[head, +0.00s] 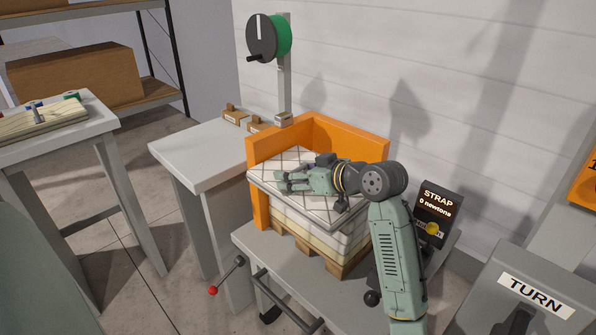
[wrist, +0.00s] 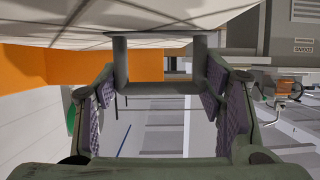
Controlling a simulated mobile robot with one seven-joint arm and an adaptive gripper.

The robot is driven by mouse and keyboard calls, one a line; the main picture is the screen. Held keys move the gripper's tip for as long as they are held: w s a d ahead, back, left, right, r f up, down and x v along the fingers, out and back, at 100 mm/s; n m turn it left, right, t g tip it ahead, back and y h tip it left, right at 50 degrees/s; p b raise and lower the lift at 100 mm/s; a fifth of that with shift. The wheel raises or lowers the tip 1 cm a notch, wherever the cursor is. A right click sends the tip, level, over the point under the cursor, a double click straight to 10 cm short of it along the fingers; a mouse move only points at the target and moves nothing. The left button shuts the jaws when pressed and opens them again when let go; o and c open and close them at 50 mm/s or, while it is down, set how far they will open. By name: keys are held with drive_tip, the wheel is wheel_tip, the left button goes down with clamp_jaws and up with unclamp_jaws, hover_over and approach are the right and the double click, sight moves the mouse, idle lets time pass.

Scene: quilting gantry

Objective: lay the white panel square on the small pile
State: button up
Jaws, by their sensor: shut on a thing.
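The white panel (head: 294,158), quilted with dark diamond lines, is over the small pile (head: 316,236) in the head view. It sits askew to the pile and overhangs its left side. The pile is a stack of pale layers on a wooden pallet. My gripper (head: 288,183) lies low over the panel and is shut on it, though its grip is partly hidden in the head view. In the wrist view the pale panel (wrist: 150,16) fills the top, with the purple-padded fingers (wrist: 160,70) below it. Whether panel and pile touch all over is unclear.
An orange corner guard (head: 345,140) stands behind and left of the pile. A grey table (head: 195,155) is at left, a black-and-green reel (head: 268,38) behind. A STRAP display (head: 437,205) reading 0 newtons and a TURN box (head: 530,300) are at right.

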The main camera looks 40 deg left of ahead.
drive_tip(key=shift+a, duration=0.1)
idle(0.3)
drive_tip(key=o, duration=1.8)
drive_tip(key=v, duration=1.2)
drive_tip(key=shift+s, duration=0.15)
